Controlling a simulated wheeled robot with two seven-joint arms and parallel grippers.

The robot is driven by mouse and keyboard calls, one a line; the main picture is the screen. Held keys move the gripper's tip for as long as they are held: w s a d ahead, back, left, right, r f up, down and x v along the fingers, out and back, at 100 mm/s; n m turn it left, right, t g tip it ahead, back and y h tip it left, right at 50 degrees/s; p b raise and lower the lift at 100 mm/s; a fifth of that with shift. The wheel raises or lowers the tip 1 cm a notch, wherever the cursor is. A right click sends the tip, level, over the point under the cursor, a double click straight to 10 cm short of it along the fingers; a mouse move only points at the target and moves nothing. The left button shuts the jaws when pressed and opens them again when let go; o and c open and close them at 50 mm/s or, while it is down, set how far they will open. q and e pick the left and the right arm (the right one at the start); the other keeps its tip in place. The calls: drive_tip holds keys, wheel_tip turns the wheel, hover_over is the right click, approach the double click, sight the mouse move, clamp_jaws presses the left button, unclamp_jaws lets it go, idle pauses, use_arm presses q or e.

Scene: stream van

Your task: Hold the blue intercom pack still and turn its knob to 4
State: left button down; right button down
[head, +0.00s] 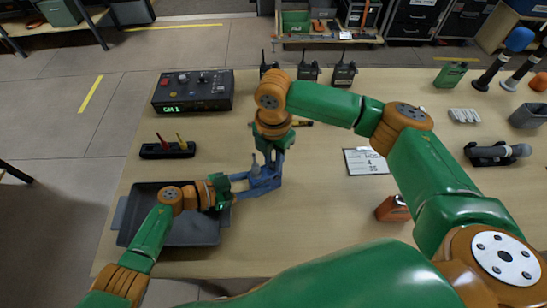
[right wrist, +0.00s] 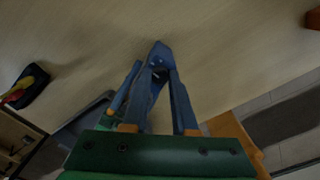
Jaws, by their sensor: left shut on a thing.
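The blue intercom pack (head: 264,186) is near the table's middle, largely covered by my grippers. It also shows at the fingertips in the right wrist view (right wrist: 158,56). My left gripper (head: 240,184) comes in from the left and is shut on the pack. My right gripper (head: 270,158) points down over the pack from above. Its two blue fingers stand apart in the right wrist view (right wrist: 154,80), with their tips close to the pack. The knob and its setting cannot be made out.
A dark box (head: 193,91) with a green "CH 1" display stands at the back left. A grey tray (head: 190,238) lies under my left wrist. A printed card (head: 368,161) showing a 4 and an orange object (head: 393,209) are to the right. Several radios (head: 308,72) stand behind.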

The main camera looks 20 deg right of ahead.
drive_tip(key=m, duration=0.5)
drive_tip(key=shift+m, duration=2.6)
drive_tip(key=c, duration=0.9)
unclamp_jaws()
drive_tip(key=shift+r, duration=3)
